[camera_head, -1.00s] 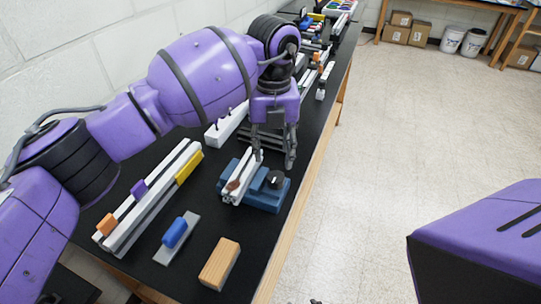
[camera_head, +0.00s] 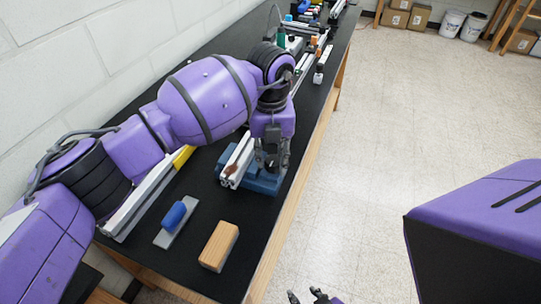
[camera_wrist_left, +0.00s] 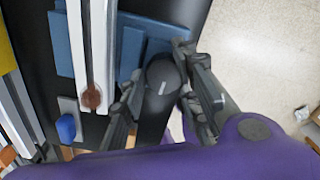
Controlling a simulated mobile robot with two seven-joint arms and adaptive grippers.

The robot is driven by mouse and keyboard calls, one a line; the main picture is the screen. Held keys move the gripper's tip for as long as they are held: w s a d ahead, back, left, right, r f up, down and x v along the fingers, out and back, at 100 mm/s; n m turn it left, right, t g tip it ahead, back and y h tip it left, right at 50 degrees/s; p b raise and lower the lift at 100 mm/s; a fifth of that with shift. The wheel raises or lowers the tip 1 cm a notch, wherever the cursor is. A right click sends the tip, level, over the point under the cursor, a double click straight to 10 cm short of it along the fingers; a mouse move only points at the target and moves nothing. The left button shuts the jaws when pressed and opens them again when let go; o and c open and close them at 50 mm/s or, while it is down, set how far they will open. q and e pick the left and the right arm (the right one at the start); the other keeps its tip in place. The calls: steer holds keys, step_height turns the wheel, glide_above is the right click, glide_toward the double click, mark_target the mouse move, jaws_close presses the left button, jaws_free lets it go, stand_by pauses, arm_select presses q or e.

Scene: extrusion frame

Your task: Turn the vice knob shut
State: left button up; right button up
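The blue vice (camera_head: 262,183) stands on the black bench, with a pale extrusion bar (camera_head: 237,160) across it. In the left wrist view the vice (camera_wrist_left: 62,45) lies beyond the fingers, and its black round knob (camera_wrist_left: 163,78) with a white mark shows between them. My left gripper (camera_head: 272,165) points down over the vice and hides the knob in the head view. Its fingers (camera_wrist_left: 166,82) stand apart, one on each side of the knob; whether they touch it is unclear. My right gripper (camera_head: 307,297) shows only its fingertips, apart and empty, at the bottom edge.
A wooden block (camera_head: 219,246) and a blue-handled plate (camera_head: 174,218) lie nearer on the bench. A long rail (camera_head: 143,195) lies left of the vice. Several parts crowd the far end. The bench's wooden edge (camera_head: 290,205) runs close on the right.

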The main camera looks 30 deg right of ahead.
arm_select(q)
steer(key=c, duration=0.5)
steer(key=shift+w, duration=0.1)
arm_select(e)
steer(key=shift+s+d+f, duration=0.25)
steer(key=shift+s+f, duration=0.05)
steer(key=shift+s, duration=0.15)
